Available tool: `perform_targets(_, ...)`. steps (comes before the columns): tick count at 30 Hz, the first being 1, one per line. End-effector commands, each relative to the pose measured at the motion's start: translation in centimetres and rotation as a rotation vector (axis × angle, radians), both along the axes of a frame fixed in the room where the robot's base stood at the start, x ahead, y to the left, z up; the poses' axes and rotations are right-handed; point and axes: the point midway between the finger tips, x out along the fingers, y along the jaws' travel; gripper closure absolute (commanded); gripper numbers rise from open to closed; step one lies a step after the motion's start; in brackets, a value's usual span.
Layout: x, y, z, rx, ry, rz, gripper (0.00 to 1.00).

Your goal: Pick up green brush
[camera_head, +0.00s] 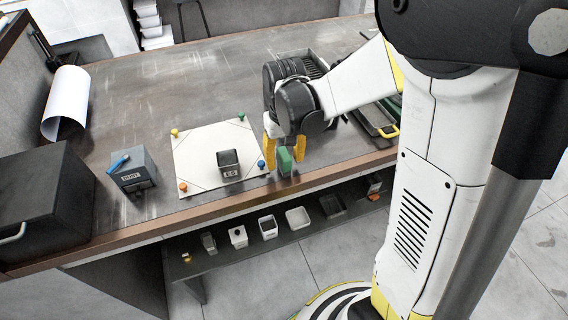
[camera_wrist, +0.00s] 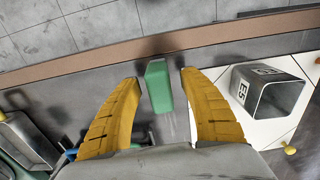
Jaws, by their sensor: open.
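The green brush (camera_head: 284,160) is near the front edge of the table, beside the white sheet. In the wrist view its green block (camera_wrist: 158,84) lies between my two yellow fingers. My gripper (camera_head: 284,152) is open over the brush, with a finger on each side. In the wrist view, gaps show between the brush and both fingers of my gripper (camera_wrist: 160,80). The brush's lower part is partly hidden by its green block and cannot be made out clearly.
A metal container (camera_head: 229,164) stands on the white sheet (camera_head: 196,154), which has coloured pins at its corners. A grey box (camera_head: 133,172) with a blue item is further left. A dark case (camera_head: 375,121) lies right of my gripper. The table's front edge (camera_head: 190,217) is close.

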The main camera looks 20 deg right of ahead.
Motion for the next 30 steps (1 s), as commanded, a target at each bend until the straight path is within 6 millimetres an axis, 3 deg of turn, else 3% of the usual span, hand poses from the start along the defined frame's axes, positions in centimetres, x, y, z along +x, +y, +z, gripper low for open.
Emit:
perform_targets(3,0.0,0.0,-2.2,0.000,0.000,0.000,0.50)
perform_targets(11,0.0,0.0,-2.4,0.000,0.000,0.000,0.50)
perform_targets(16,0.0,0.0,-2.3,0.000,0.000,0.000,1.00)
perform_targets(30,0.0,0.0,-2.0,0.000,0.000,0.000,1.00)
